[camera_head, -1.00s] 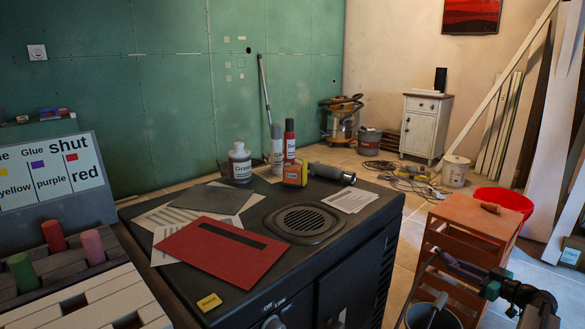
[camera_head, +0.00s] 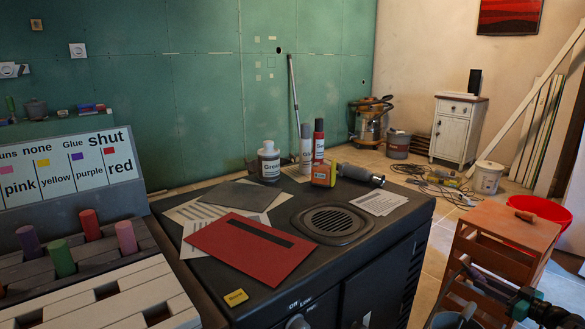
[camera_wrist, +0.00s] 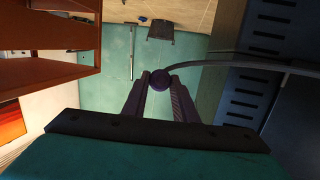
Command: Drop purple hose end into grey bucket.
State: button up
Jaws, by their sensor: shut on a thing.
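My gripper (camera_wrist: 160,84) is shut on the round purple hose end (camera_wrist: 161,78) in the wrist view, between its two dark purple fingers. A grey hose curves away from there to the right edge. In the head view my gripper (camera_head: 468,267) is at the lower right, and the hose end is too small there to make out.
A dark cabinet (camera_head: 375,255) with papers and bottles stands left of my gripper. An orange-brown wooden cart (camera_head: 505,228) is close behind it, with a red tub (camera_head: 540,209) beyond. Another grey bucket (camera_head: 397,146) stands by the far wall. Cables lie on the floor.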

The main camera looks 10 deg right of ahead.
jog(key=shift+f, duration=1.4)
jog(key=o, duration=1.2)
jog(key=shift+s, duration=0.1)
jog(key=p+v, duration=0.4)
jog(key=v, duration=0.9)
jog(key=shift+s+d, duration=0.15)
jog(key=shift+s, duration=0.15)
